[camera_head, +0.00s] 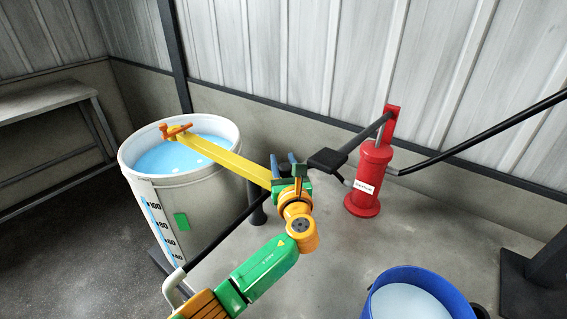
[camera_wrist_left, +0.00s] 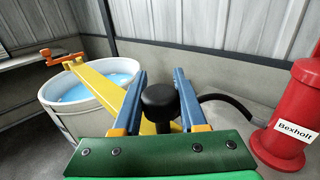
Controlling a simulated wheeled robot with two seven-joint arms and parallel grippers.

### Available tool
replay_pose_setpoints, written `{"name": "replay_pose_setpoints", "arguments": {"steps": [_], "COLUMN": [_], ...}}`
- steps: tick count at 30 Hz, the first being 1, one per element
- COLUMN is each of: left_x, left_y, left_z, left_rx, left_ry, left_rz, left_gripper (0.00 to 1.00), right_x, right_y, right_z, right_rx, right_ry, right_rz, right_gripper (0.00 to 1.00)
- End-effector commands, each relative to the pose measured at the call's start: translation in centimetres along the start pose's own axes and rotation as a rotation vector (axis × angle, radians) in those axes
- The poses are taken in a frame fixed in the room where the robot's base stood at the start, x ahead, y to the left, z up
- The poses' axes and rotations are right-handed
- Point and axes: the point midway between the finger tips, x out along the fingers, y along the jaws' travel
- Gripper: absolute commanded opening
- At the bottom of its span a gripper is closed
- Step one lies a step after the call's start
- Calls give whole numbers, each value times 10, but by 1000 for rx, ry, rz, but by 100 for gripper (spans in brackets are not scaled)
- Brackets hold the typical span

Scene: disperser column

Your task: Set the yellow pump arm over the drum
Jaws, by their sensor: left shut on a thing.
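The yellow pump arm (camera_head: 225,159) reaches from my left gripper out across the rim of the white drum (camera_head: 190,215). Its orange far end (camera_head: 176,130) is above the drum's blue liquid, near the far rim. In the left wrist view the yellow arm (camera_wrist_left: 103,87) runs to the upper left over the drum (camera_wrist_left: 55,112). My left gripper (camera_head: 283,163) is at the near end of the arm, right of the drum. Its blue fingers stand either side of a black knob (camera_wrist_left: 159,100) and are shut on it. My right gripper is not in view.
A red pump cylinder (camera_head: 371,180) with a black handle pad stands to the right, close to my left gripper. A blue drum (camera_head: 418,295) is at the lower right. A grey bench (camera_head: 45,100) is at the left. A ribbed wall runs behind. Some floor between is clear.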

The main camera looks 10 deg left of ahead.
Motion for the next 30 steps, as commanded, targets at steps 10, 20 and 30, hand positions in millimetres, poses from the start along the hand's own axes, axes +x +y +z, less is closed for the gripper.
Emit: {"name": "replay_pose_setpoints", "arguments": {"steps": [10, 20, 30], "left_x": [0, -7, -66], "left_y": [0, -1, -1], "left_z": [2, 1, 0], "left_rx": [-1, -2, -2], "left_ry": [-4, -2, -1], "left_rz": [-2, -4, -4], "left_gripper": [72, 72, 72], "right_x": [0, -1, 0], "right_y": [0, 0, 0], "right_z": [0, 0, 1], "right_rx": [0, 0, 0], "right_ry": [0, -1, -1], "right_rz": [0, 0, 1], "right_gripper": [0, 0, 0]}}
